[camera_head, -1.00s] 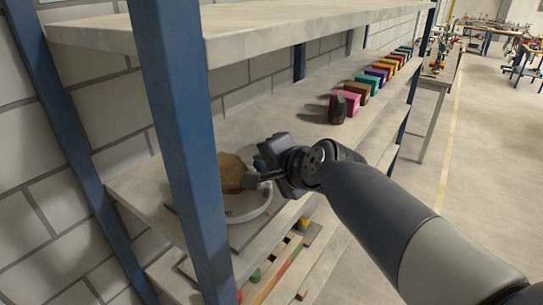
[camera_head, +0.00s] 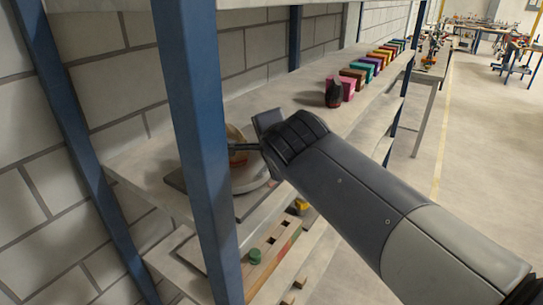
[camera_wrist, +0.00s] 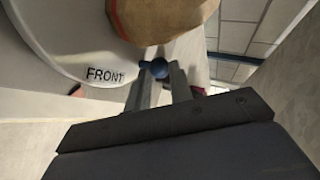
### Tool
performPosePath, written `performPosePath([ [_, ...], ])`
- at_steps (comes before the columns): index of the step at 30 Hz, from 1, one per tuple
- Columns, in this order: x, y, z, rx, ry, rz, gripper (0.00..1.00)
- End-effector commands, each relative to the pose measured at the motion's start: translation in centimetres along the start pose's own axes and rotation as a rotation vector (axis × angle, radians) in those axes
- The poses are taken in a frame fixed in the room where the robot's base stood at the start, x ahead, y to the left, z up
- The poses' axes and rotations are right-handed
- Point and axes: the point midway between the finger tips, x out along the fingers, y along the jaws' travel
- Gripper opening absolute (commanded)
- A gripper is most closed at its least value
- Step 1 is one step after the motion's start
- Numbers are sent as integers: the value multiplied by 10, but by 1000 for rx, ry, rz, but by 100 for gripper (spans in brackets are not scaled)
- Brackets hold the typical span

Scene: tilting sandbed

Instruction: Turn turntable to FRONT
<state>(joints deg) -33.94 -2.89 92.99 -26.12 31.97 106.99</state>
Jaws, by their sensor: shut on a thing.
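The turntable is a round white disc on the shelf. Its rim shows in the head view (camera_head: 262,183), partly hidden by the blue post and my arm. In the wrist view the turntable (camera_wrist: 50,40) carries the black word FRONT (camera_wrist: 105,74) on its rim, left of my fingers. A brown rounded object (camera_wrist: 165,15) stands on the disc; a small part of it (camera_head: 233,133) shows beside the post. My gripper (camera_wrist: 157,78) is shut on a small blue knob (camera_wrist: 157,67) at the disc's edge. The gripper (camera_head: 240,148) reaches in from the right.
A blue shelf post (camera_head: 200,150) stands close in front of the turntable. A row of coloured blocks (camera_head: 365,70) and a dark red-black object (camera_head: 333,94) stand farther along the shelf. A lower shelf holds a wooden board (camera_head: 270,250) with a green peg (camera_head: 255,257).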

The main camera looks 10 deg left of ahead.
Motion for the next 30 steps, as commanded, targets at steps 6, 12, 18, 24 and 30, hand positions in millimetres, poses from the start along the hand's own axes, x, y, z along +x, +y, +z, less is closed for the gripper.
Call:
performPosePath([
  [6, 3, 5, 4, 31, 55, 12, 0],
  [12, 2, 4, 4, 56, 96, 24, 0],
  [18, 1, 3, 4, 70, 121, 31, 0],
  [24, 0, 1, 3, 74, 131, 33, 0],
  [30, -1, 1, 3, 74, 132, 35, 0],
])
